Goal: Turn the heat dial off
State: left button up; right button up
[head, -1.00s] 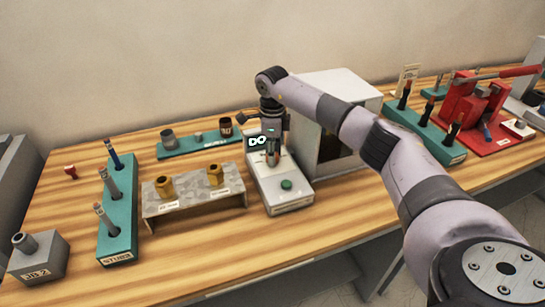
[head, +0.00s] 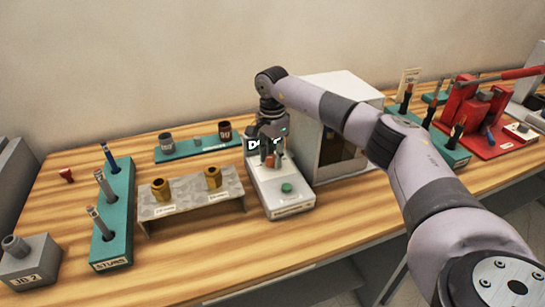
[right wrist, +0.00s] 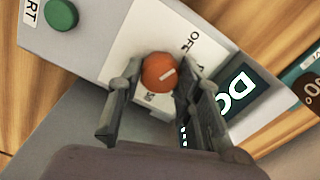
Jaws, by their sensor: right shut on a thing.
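The heat dial (right wrist: 159,72) is an orange round knob with a pale pointer line, on a white plate of the control box. Printing beside it, partly hidden, seems to begin with "OF". My right gripper (right wrist: 152,90) is shut on the dial, a finger on each side of it. In the head view, my right gripper (head: 272,158) reaches down over the grey-white control box (head: 288,207) and mostly hides the dial. The display (head: 251,144) is partly covered by the gripper. My left gripper is not in view.
A green button (head: 287,188) sits at the front of the control box, and a white open-fronted cabinet (head: 343,88) stands right beside it. A grey stand (head: 190,193) with two brass fittings is to the left. Bare wood lies in front.

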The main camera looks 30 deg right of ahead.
aim_at(272, 157)
jog(key=shift+r+n, duration=0.15)
jog(key=shift+n, duration=0.15)
jog(key=shift+w, duration=0.1)
jog(key=o, duration=1.2)
notch_tip(272, 157, up, 12)
jog(key=shift+f, duration=0.1)
dwell(0.4)
